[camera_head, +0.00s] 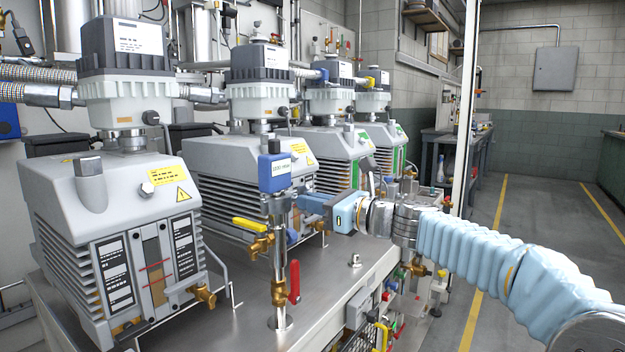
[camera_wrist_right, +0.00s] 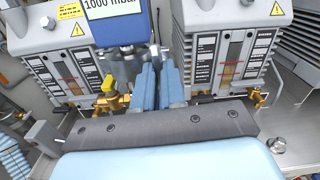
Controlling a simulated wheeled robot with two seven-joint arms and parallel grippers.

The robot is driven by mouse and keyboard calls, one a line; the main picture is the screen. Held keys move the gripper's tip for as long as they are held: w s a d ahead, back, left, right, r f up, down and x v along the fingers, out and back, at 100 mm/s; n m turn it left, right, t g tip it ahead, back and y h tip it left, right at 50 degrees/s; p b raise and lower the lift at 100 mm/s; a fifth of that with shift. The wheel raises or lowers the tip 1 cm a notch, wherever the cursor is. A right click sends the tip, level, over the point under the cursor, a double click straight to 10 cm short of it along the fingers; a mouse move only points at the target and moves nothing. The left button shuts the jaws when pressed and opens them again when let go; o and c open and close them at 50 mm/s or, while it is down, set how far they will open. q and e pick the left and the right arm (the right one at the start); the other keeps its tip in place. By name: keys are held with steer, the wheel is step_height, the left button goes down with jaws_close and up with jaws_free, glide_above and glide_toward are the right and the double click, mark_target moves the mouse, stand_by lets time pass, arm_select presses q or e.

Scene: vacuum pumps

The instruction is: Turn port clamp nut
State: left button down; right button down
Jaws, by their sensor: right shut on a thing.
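The port clamp (camera_head: 277,203) is a metal collar on an upright pipe, just below a blue gauge (camera_head: 274,172). The gauge, marked 1000 mbar, also shows in the wrist view (camera_wrist_right: 115,22). My right gripper (camera_head: 300,201), with blue fingers, reaches in from the right, level with the clamp. Its fingertips (camera_wrist_right: 158,66) are close together at the clamp's side under the gauge, shut on the clamp nut. The nut itself is mostly hidden between the fingers.
A yellow-handled valve (camera_head: 250,228) and a red lever (camera_head: 294,282) sit on the pipe below the clamp. Grey vacuum pumps (camera_head: 120,225) stand behind and left on a metal bench top (camera_head: 335,283). The floor aisle at right (camera_head: 530,235) is clear.

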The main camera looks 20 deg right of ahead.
steer(key=c, duration=1.5)
jaws_free()
steer(key=shift+m+b, duration=0.4)
steer(key=shift+b, duration=0.05)
steer(key=shift+c, duration=0.2)
steer(key=o, duration=0.4)
arm_select(q)
steer(key=shift+r, duration=0.3)
arm_select(e)
steer(key=shift+s+d, duration=0.1)
steer(key=shift+s, duration=0.05)
arm_select(q)
steer(key=shift+f, duration=0.1)
arm_select(e)
steer(key=shift+v, duration=0.85)
arm_select(q)
steer(key=shift+f+b, duration=0.15)
steer(key=shift+b, duration=0.15)
arm_select(e)
steer(key=v, duration=0.6)
arm_select(q)
steer(key=shift+s, duration=0.1)
